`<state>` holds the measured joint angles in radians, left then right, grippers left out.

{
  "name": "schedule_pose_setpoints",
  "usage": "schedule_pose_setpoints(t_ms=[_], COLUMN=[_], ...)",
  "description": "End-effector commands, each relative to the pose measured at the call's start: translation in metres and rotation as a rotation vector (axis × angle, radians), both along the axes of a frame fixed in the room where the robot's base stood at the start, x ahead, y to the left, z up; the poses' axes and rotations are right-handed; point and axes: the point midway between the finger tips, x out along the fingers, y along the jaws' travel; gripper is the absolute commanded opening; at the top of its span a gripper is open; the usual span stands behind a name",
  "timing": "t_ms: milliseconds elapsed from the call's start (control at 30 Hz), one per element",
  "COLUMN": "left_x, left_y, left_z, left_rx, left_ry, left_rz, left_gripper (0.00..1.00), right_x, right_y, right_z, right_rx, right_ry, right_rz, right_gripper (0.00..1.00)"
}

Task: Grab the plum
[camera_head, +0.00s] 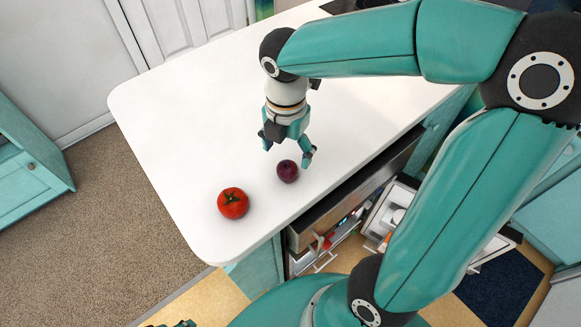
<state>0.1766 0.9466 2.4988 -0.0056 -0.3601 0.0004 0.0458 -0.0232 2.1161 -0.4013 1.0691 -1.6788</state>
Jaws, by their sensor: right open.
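A dark purple plum (287,171) rests on the white countertop (190,130). My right gripper (289,151) is above the counter just behind the plum, with its fingers spread and pointing down toward it. The gripper is open and empty, and the right fingertip is beside the plum. I cannot tell from this view whether a finger touches it. A small dark tip of what seems to be my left gripper (184,324) shows at the bottom edge, mostly cut off.
A red tomato (233,203) lies on the counter, left of and nearer than the plum. Below the counter's front edge a drawer (345,205) stands open with items below it. The counter's left part is clear. A dark mat (497,292) lies on the floor at right.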

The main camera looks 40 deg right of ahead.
Motion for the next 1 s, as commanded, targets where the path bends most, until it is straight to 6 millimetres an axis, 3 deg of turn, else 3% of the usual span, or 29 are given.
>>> schedule_pose_setpoints(t_ms=[100, 367, 667, 933, 1000], left_x=[0.0, 0.0, 0.0, 0.0, 0.0], left_y=[0.0, 0.0, 0.0, 0.0, 0.0], left_z=[-0.001, 0.001, 0.003, 0.003, 0.003], left_rx=[0.0, 0.0, 0.0, 0.0, 0.0], left_ry=[0.0, 0.0, 0.0, 0.0, 0.0], left_rz=[0.0, 0.0, 0.0, 0.0, 0.0], left_gripper=[0.4, 0.4, 0.4, 0.4, 0.4], right_x=[0.0, 0.0, 0.0, 0.0, 0.0], right_y=[0.0, 0.0, -0.001, -0.001, -0.001], right_z=[-0.016, -0.032, -0.071, -0.075, -0.075], right_rx=[-0.001, 0.0, 0.0, 0.0, 0.0], right_ry=[0.002, 0.001, 0.002, -0.002, -0.002], right_rz=[0.0, 0.0, 0.0, 0.001, 0.001], right_gripper=[0.8, 0.8, 0.8, 0.8, 0.72])
